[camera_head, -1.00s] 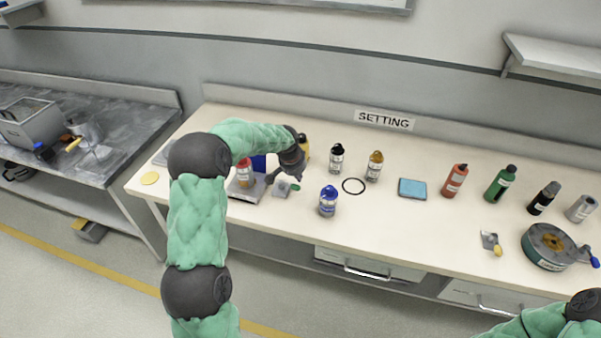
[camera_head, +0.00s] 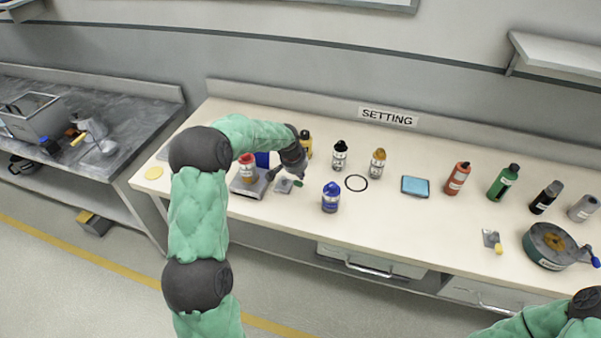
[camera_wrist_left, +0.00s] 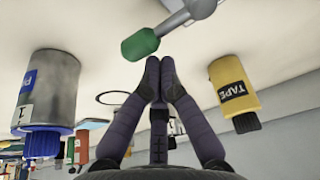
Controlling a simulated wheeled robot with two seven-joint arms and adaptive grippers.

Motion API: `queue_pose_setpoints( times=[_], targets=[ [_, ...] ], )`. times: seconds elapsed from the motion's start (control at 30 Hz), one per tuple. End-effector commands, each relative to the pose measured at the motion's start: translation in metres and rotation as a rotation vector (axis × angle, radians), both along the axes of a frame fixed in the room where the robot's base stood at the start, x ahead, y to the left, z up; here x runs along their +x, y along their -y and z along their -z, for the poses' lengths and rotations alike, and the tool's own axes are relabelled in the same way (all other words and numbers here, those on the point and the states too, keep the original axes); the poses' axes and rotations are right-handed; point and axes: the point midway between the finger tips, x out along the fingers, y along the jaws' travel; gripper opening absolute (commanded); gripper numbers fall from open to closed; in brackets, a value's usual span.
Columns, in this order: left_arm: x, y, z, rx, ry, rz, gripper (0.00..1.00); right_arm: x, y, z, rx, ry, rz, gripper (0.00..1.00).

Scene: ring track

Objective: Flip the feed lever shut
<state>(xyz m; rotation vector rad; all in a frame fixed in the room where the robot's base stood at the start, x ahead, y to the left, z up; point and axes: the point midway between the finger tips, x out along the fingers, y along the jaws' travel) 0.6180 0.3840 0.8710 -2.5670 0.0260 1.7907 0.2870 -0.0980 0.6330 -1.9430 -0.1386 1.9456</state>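The feed lever shows as a green-tipped grey rod; its green grip (camera_head: 298,183) is beside a small grey block (camera_head: 284,186) on the bench. In the left wrist view the green grip (camera_wrist_left: 140,45) and its rod are large, just beyond and left of my fingertips. My left gripper (camera_wrist_left: 160,60) has its two fingers drawn together at the tips, with nothing seen between them. Contact with the lever cannot be told. In the head view the left gripper (camera_head: 283,171) is over the bench by the block. My right gripper is out of view; only its arm shows.
A yellow tape bottle (camera_wrist_left: 232,85) is close to the gripper. A black ring (camera_head: 356,183) lies farther right. The bench front centre is clear.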

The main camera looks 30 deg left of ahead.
Motion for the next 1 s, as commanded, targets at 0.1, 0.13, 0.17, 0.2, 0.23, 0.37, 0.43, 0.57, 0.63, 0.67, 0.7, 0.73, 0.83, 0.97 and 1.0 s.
queue_pose_setpoints(
  times=[0.1, 0.13, 0.17, 0.2, 0.23, 0.37, 0.43, 0.57, 0.63, 0.67, 0.7, 0.73, 0.83, 0.97, 1.0],
  targets=[
    [-0.001, 0.000, -0.001, -0.001, 0.000, 0.018, 0.00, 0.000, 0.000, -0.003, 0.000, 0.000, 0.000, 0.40],
    [-0.001, 0.000, -0.001, 0.000, 0.000, 0.023, 0.00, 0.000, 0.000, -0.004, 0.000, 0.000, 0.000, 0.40],
    [-0.002, 0.000, -0.001, 0.000, 0.000, 0.029, 0.00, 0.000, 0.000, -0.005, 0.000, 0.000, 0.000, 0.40],
    [-0.002, 0.000, -0.001, 0.000, 0.000, 0.037, 0.00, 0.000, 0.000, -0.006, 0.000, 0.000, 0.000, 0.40],
    [-0.002, 0.001, -0.001, 0.000, 0.000, 0.043, 0.00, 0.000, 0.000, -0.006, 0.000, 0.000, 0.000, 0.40],
    [-0.004, 0.001, -0.001, -0.001, 0.000, 0.070, 0.00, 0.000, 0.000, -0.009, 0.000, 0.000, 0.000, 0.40],
    [-0.005, 0.002, -0.001, -0.001, -0.001, 0.085, 0.00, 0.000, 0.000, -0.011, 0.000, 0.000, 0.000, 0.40],
    [-0.007, 0.002, -0.001, -0.001, -0.001, 0.119, 0.00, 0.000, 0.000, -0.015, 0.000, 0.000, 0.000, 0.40],
    [-0.008, 0.003, -0.002, -0.001, -0.001, 0.144, 0.00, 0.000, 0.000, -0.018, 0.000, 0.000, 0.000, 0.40],
    [-0.009, 0.003, -0.002, -0.001, -0.001, 0.158, 0.00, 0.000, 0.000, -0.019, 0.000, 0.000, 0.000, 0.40],
    [-0.010, 0.003, -0.002, 0.000, -0.001, 0.179, 0.00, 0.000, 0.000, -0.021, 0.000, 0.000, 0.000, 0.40],
    [-0.011, 0.003, -0.002, -0.001, -0.001, 0.197, 0.00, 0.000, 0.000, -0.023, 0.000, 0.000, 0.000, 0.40],
    [-0.015, 0.004, -0.002, -0.002, -0.001, 0.264, 0.00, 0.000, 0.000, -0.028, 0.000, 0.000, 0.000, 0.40],
    [-0.022, 0.004, -0.001, -0.001, 0.000, 0.374, 0.00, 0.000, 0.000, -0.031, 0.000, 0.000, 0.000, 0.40],
    [-0.024, 0.004, -0.001, -0.002, -0.001, 0.411, 0.00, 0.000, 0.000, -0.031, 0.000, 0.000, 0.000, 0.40]
  ],
)
